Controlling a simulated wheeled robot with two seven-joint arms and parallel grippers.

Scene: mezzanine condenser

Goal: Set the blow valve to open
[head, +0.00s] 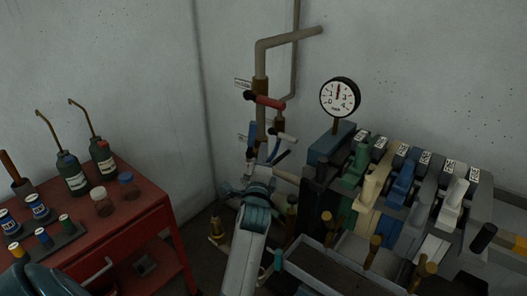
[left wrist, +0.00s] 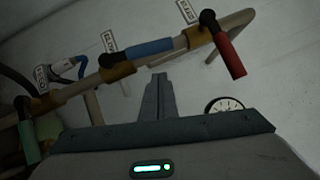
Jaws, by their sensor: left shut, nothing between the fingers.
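A pipe with lever valves stands in the wall corner. A red-handled valve (head: 265,100) is high on it, its lever across the pipe; it also shows in the left wrist view (left wrist: 229,55). Lower is a valve with a blue lever (head: 251,136), lying along the pipe in the left wrist view (left wrist: 148,47). A label (left wrist: 109,42) beside it seems to read BLOW, but is hard to read. My left gripper (head: 259,168) is just below the blue lever. Its fingers (left wrist: 157,82) are shut and empty, apart from the lever. My right gripper is not in view.
A round gauge (head: 340,97) and a bank of coloured levers (head: 400,184) stand to the right. A red cart (head: 113,223) with bottles stands at left.

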